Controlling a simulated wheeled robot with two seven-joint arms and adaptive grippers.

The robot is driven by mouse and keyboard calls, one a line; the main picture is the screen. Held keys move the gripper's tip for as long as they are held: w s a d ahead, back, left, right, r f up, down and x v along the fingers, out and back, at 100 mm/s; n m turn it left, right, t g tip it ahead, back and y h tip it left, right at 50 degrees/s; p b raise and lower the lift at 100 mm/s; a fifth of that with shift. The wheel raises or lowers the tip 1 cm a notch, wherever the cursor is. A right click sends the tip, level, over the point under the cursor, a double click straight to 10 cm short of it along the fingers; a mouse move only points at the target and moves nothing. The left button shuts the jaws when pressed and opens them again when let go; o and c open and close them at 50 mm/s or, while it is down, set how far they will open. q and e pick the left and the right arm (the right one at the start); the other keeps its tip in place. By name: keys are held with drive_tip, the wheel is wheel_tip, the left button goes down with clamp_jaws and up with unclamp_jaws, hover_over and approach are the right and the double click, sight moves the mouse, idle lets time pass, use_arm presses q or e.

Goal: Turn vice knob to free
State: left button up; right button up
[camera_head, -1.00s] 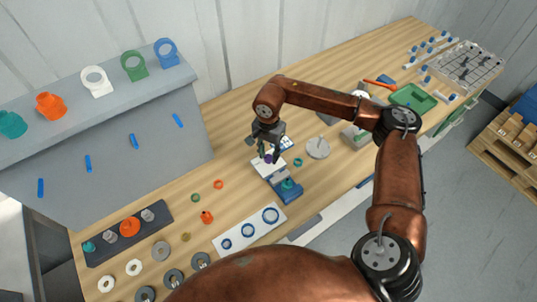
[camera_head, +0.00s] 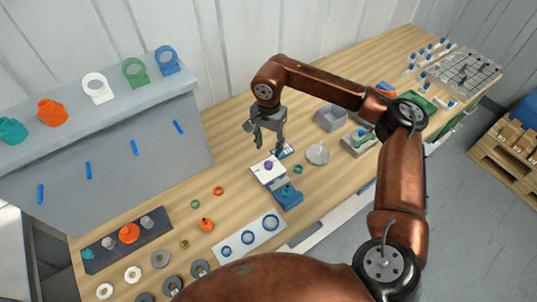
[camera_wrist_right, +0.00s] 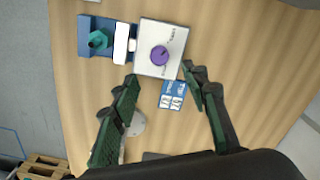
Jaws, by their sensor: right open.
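The vice has a blue body (camera_head: 291,200) with a teal part (camera_head: 287,190) on it. Joined to it is a white panel box (camera_head: 262,177) with a purple knob (camera_head: 268,165) on top. In the wrist view the knob (camera_wrist_right: 160,55) shows whole, with a pointer line and small dark lettering around it on the white panel (camera_wrist_right: 150,35). The lettering is too small to read surely. My right gripper (camera_head: 267,142) is open and empty above the knob, apart from it. In the wrist view its fingers (camera_wrist_right: 160,76) are spread below the knob. My left gripper is not in view.
A blue-and-white card (camera_wrist_right: 172,95) lies beside the panel box. A grey round stand (camera_head: 317,154) and a grey bin (camera_head: 331,117) are to the right. A white plate with blue rings (camera_head: 248,236) lies in front. A grey rack (camera_head: 105,130) stands at left.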

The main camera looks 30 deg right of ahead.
drive_tip(key=shift+r, duration=1.35)
